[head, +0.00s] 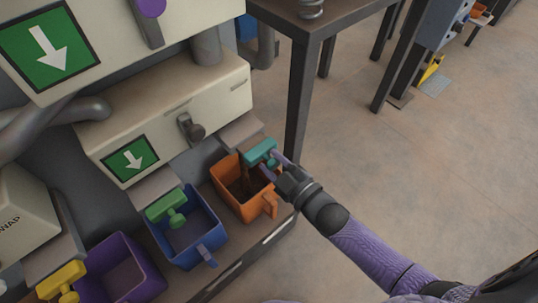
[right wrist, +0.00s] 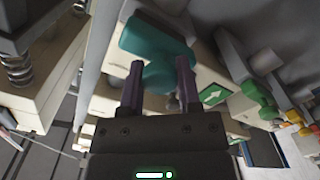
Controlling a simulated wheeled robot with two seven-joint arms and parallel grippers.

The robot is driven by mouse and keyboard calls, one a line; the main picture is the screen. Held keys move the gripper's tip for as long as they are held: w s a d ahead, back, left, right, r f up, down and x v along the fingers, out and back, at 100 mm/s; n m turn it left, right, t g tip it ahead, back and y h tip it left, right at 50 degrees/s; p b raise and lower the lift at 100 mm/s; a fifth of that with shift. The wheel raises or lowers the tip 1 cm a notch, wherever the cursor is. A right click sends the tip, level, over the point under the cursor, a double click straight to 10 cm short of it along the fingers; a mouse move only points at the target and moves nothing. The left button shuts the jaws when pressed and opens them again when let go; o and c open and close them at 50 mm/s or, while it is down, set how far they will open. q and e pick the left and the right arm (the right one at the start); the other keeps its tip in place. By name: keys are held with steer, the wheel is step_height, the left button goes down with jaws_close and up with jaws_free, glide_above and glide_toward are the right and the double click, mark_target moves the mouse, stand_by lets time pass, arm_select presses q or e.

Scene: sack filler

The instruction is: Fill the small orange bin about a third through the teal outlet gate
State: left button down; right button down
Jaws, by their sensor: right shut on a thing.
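The small orange bin (head: 233,206) stands upright on the low shelf under the teal outlet gate (head: 259,151). My right gripper (head: 275,168) is at the teal gate's handle, above the bin's right side. In the right wrist view the teal gate (right wrist: 150,42) has its rounded handle between the two fingers of my right gripper (right wrist: 160,80), which is shut on it. A dark brown strip (head: 246,180) shows below the gate inside the bin. The bin's floor looks dark brown; I cannot tell the fill level. My left gripper is not in view.
A blue bin (head: 213,239) under a green gate (head: 166,205) and a purple bin (head: 127,272) near a yellow gate (head: 62,281) stand to the left. A dark table (head: 322,20) with its leg is behind right. Open floor (head: 430,160) lies right.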

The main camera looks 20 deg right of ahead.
steer(key=shift+c, duration=1.5)
jaws_free()
steer(key=shift+s, duration=0.1)
arm_select(q)
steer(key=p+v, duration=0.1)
steer(key=p, duration=0.1)
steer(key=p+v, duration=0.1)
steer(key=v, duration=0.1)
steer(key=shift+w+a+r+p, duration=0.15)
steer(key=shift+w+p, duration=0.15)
steer(key=shift+p, duration=0.1)
arm_select(e)
steer(key=v, duration=0.9)
steer(key=shift+s+d, duration=0.15)
steer(key=shift+s, duration=0.15)
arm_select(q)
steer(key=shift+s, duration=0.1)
